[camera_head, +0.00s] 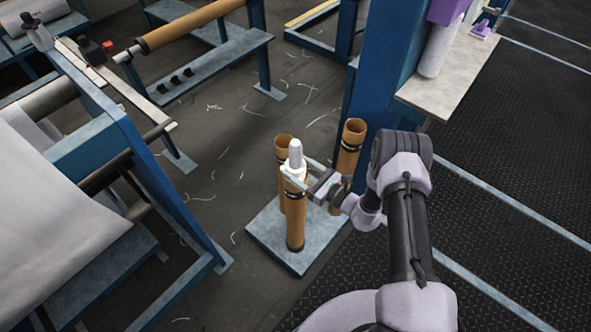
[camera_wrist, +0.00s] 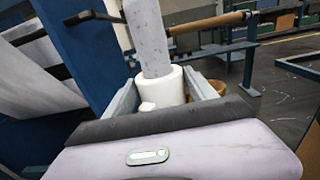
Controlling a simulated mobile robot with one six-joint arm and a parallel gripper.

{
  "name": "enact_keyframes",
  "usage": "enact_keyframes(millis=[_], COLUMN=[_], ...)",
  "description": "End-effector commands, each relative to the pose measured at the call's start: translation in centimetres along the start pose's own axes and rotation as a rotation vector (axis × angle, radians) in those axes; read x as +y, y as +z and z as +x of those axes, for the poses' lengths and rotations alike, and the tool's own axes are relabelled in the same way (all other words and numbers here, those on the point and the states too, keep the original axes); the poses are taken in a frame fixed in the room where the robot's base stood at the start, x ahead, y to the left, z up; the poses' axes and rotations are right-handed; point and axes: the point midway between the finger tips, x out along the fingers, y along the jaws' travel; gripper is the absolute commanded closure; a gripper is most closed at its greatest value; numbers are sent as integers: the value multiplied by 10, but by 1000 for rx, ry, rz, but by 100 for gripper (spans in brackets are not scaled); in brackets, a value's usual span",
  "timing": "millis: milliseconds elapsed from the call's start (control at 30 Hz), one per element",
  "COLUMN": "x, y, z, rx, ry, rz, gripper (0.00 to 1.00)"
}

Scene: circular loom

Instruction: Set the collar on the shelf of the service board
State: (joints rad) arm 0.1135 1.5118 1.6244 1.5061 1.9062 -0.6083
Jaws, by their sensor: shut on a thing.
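A white collar (camera_head: 293,172) sits between the fingers of my gripper (camera_head: 296,175), at the top of the front cardboard tube (camera_head: 295,225). In the wrist view the white collar (camera_wrist: 164,86) lies between both grey fingers, and my gripper (camera_wrist: 168,92) is shut on it. A grey round-tipped post (camera_head: 295,153) rises out of the collar; I cannot tell if the two are one piece. Whether the collar touches the tube below is hidden. A pale shelf (camera_head: 450,85) beside the blue column at upper right may be the service board's shelf; the left part of it is bare.
Two other cardboard tubes (camera_head: 351,145) stand on the same grey base plate (camera_head: 277,250). A purple item (camera_head: 481,29) and a white roll (camera_head: 440,48) are at the shelf. The blue loom frame (camera_head: 160,185) stands left. Dark floor with scraps lies between.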

Motion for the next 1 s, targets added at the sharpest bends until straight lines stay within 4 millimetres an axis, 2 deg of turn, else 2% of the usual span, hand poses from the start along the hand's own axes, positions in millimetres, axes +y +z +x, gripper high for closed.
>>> enact_keyframes(millis=[167,1000], x=[0,0], y=[8,137], z=[0,0], rx=[-1,-2], ry=[0,0], rz=[-1,-1], gripper=[100,100])
